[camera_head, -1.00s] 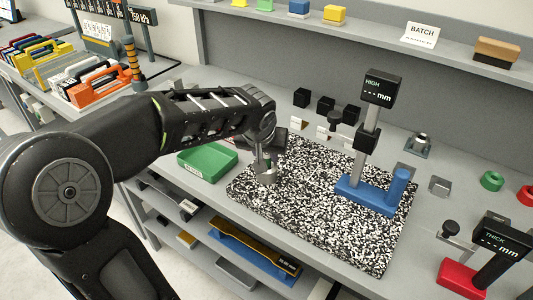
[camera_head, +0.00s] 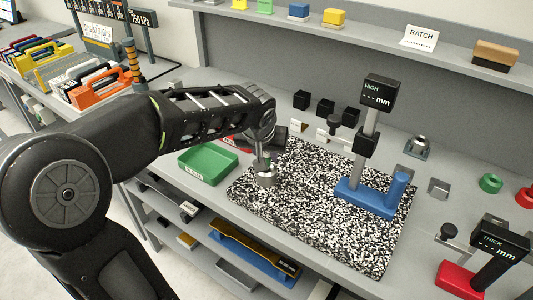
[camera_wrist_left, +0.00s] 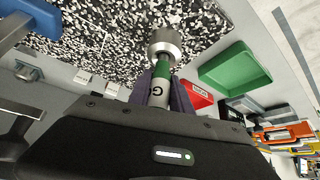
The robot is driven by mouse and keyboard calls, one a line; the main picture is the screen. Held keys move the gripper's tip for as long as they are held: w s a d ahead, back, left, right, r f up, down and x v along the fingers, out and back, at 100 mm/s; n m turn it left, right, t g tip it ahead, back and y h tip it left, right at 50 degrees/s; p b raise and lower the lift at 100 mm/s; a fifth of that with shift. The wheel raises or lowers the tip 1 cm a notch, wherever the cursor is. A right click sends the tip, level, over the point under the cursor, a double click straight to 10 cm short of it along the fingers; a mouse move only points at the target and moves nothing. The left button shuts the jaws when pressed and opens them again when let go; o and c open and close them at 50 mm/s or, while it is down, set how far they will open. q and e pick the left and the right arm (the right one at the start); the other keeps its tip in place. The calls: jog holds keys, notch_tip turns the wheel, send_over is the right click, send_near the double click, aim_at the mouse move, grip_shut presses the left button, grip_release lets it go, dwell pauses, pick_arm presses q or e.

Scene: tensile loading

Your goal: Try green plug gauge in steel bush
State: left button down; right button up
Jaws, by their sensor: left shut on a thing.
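The green plug gauge (camera_wrist_left: 163,68) has a pale handle with dark lettering and a green section. My left gripper (camera_wrist_left: 160,92) is shut on its handle. The steel bush (camera_head: 266,177) stands on the left part of the speckled mat, a short silvery ring. It also shows in the wrist view (camera_wrist_left: 164,42). The gauge points into the bush's top, and its tip is hidden there; how deep it sits I cannot tell. In the head view the gauge (camera_head: 267,160) shows as a small green piece between my left gripper (camera_head: 265,153) and the bush. My right gripper is not in view.
A green tray (camera_head: 208,166) lies left of the speckled mat (camera_head: 310,235). A red tray (camera_wrist_left: 197,96) is close behind the gripper. The blue-based height gauge (camera_head: 368,196) stands on the mat's right. A red thickness gauge (camera_head: 462,278) is at front right. The mat's middle is clear.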

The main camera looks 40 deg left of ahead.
pick_arm(q)
jog(key=shift+r+p, duration=2)
jog(key=shift+r, duration=1.4)
jog(key=shift+f, duration=0.1)
